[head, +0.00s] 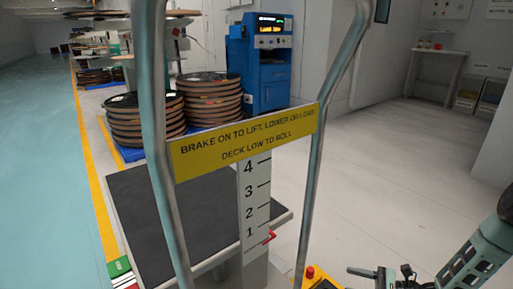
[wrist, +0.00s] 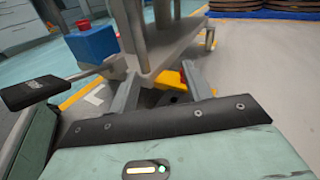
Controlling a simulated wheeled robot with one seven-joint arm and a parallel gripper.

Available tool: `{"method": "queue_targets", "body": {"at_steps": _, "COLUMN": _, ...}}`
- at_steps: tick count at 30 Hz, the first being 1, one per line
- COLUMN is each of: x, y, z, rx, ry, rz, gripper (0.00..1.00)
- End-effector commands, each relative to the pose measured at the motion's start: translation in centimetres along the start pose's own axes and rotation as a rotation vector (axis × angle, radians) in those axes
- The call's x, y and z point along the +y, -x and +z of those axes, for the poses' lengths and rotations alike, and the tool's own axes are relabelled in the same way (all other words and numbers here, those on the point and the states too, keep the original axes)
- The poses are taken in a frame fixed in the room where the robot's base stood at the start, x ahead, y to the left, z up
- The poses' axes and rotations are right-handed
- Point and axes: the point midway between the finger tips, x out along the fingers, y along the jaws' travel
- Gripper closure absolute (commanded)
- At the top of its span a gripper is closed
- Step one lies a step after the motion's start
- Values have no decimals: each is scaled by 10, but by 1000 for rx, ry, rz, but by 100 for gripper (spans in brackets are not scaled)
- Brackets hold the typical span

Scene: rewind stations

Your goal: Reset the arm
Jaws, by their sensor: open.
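My arm (head: 480,255) reaches in from the lower right in the head view. My gripper (wrist: 163,80) shows in the wrist view with its two grey fingers spread apart and nothing held between them. A yellow part (wrist: 172,79) low on the cart shows beyond and between the fingers; I cannot tell whether they touch it. A black pedal (wrist: 36,92) on a grey lever is left of the fingers. A blue box with a red button (wrist: 93,42) is above the pedal. In the head view, a red knob (head: 310,271) sits beside a yellow part at the bottom edge.
The lift cart's dark deck (head: 180,215) stands ahead, with a tall tube handle (head: 163,120), a yellow sign (head: 245,140) and a numbered scale (head: 251,200) with a red pointer near 1. Stacked reels (head: 145,120) and a blue machine (head: 262,70) stand behind. Floor at right is clear.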

Motion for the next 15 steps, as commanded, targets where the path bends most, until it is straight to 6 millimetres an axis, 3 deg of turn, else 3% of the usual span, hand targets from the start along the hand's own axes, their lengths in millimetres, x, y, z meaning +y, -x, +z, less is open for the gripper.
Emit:
{"method": "queue_targets", "body": {"at_steps": 1, "x": 2, "y": -14, "z": 30, "rx": 11, "ry": 52, "rz": 101, "gripper": 51}}
{"method": "queue_targets", "body": {"at_steps": 3, "x": 10, "y": -30, "z": 61, "rx": 29, "ry": 119, "rz": 236, "gripper": 51}}
{"method": "queue_targets", "body": {"at_steps": 9, "x": 51, "y": -65, "z": 143, "rx": 89, "ry": 324, "rz": 610, "gripper": 51}}
{"method": "queue_targets", "body": {"at_steps": 15, "x": 101, "y": -81, "z": 214, "rx": 153, "ry": 569, "rz": 959, "gripper": 51}}
